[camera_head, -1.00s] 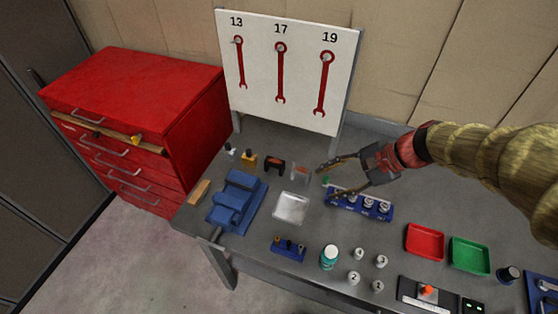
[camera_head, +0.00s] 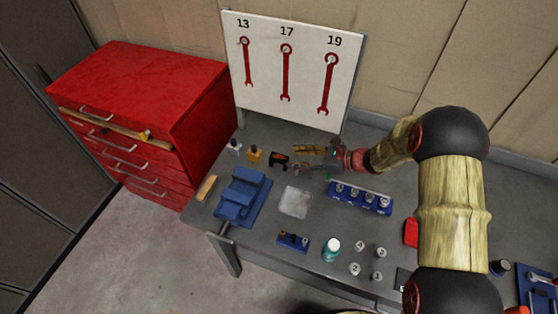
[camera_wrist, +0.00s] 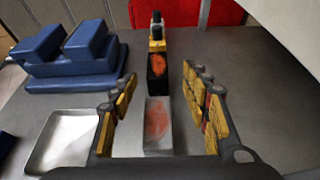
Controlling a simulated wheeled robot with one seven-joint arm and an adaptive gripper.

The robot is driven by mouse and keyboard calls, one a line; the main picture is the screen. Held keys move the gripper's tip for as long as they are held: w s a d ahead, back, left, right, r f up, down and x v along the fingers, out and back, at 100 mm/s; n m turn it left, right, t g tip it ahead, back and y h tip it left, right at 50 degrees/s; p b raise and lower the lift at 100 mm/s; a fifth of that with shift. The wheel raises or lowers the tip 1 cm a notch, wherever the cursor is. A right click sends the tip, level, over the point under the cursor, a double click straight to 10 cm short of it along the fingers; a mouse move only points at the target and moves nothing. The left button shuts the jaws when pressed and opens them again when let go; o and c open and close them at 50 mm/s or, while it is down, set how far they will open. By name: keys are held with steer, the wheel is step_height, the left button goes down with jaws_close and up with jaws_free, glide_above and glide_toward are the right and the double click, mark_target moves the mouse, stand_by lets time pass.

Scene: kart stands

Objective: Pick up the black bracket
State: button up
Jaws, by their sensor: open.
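The black bracket (camera_head: 279,160) stands on the grey bench between a yellow-based item and my gripper. In the wrist view it is a dark upright block (camera_wrist: 157,77) with an orange-red patch, just beyond my fingertips. My gripper (camera_head: 303,159) is low over the bench to the right of the bracket. In the wrist view my gripper (camera_wrist: 158,84) is open, its yellow-padded fingers wide apart. A grey bracket (camera_wrist: 157,138) with a reddish patch lies between the fingers, nearer the palm. I see no finger touching the black bracket.
A blue vise (camera_head: 239,197) stands to the left and a clear tray (camera_head: 295,202) in front. The yellow-based item (camera_head: 254,155) is behind the black bracket. A blue socket rack (camera_head: 360,199) is to the right. The tool board (camera_head: 290,70) rises behind.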

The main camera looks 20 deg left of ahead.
mark_target(280, 157)
steer(key=x, duration=0.5)
steer(key=shift+s+a+r+b, duration=0.1)
steer(key=shift+s+b, duration=0.1)
steer(key=shift+b, duration=0.2)
steer(key=shift+c, duration=0.3)
steer(key=c, duration=1.1)
steer(key=shift+r, duration=0.1)
jaws_close()
